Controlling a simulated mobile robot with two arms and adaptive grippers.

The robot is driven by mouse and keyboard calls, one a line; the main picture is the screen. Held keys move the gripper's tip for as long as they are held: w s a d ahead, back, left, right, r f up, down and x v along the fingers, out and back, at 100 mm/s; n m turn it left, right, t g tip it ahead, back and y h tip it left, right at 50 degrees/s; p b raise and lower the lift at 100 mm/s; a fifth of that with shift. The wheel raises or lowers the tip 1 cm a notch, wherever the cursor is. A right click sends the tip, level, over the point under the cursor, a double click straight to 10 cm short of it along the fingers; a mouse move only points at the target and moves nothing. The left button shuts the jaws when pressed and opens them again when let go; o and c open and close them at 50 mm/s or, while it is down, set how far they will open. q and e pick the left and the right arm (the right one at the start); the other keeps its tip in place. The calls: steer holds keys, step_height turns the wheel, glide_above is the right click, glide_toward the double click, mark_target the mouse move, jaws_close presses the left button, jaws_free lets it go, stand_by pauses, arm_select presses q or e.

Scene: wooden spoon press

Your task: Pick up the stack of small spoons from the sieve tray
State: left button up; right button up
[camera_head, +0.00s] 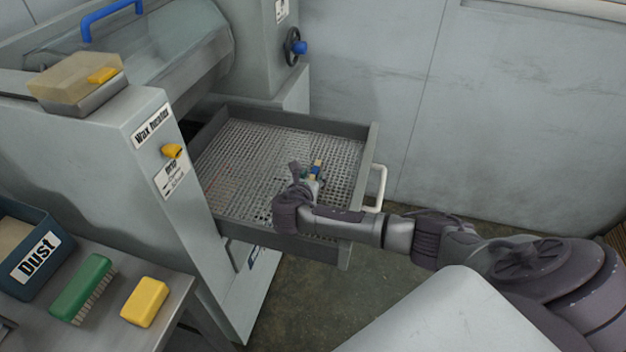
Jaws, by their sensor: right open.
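The sieve tray (240,165) is a grey drawer with a perforated mesh floor, pulled out from the machine. It has a white handle (379,188) on its right side. My right gripper (306,170) is over the mesh, right of the tray's middle, and is open. My left gripper is not in view.
The wax heater cabinet (150,145) stands left of the tray. A bench at lower left holds a Dust bin (40,258), a green brush (84,285) and a yellow sponge (145,302). A valve wheel (293,47) is behind the tray. Floor is clear at right.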

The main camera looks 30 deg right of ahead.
steer(key=shift+w+d+f, duration=0.15)
steer(key=shift+w+d, duration=0.1)
steer(key=shift+d, duration=0.05)
steer(key=shift+c, duration=0.3)
jaws_close()
